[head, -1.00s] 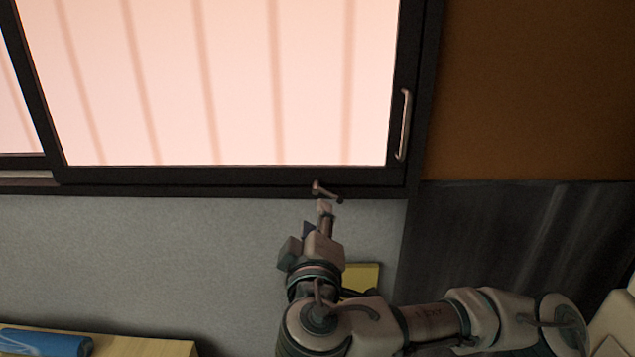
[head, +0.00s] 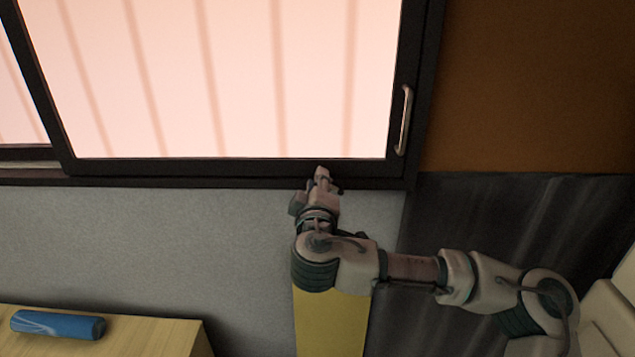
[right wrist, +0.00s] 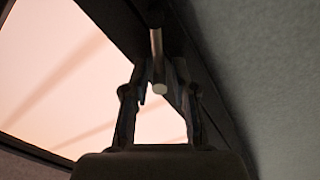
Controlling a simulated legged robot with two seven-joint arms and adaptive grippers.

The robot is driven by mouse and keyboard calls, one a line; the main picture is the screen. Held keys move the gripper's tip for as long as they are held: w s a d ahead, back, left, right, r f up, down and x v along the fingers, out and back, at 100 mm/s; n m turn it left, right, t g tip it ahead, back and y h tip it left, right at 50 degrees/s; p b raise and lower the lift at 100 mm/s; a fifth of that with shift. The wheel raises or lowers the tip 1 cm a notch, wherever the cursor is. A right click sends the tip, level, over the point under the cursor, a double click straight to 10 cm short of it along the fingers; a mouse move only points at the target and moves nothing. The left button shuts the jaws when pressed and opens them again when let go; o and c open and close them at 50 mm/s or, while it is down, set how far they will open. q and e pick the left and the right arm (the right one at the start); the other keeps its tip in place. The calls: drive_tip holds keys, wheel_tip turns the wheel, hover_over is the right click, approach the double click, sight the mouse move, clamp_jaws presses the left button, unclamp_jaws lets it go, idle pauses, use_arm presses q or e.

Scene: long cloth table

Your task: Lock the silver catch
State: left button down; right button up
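The silver catch (right wrist: 157,58) is a short rod with a round end. In the right wrist view it points down between the two fingers of my right gripper (right wrist: 160,88). The fingers stand apart with a gap on each side of the rod, so the gripper is open around it, not clamped. In the head view my right gripper (head: 322,180) is at the bottom rail of the dark window frame (head: 230,168) and largely hides the catch. My left gripper is not in view.
A silver pull handle (head: 403,120) is on the frame's right side. Below are a grey wall (head: 130,240), a yellow panel (head: 328,325) under my arm, and a wooden surface (head: 160,335) with a blue cylinder (head: 58,325). A dark panel (head: 500,220) is at right.

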drive_tip(key=shift+a, duration=0.1)
clamp_jaws()
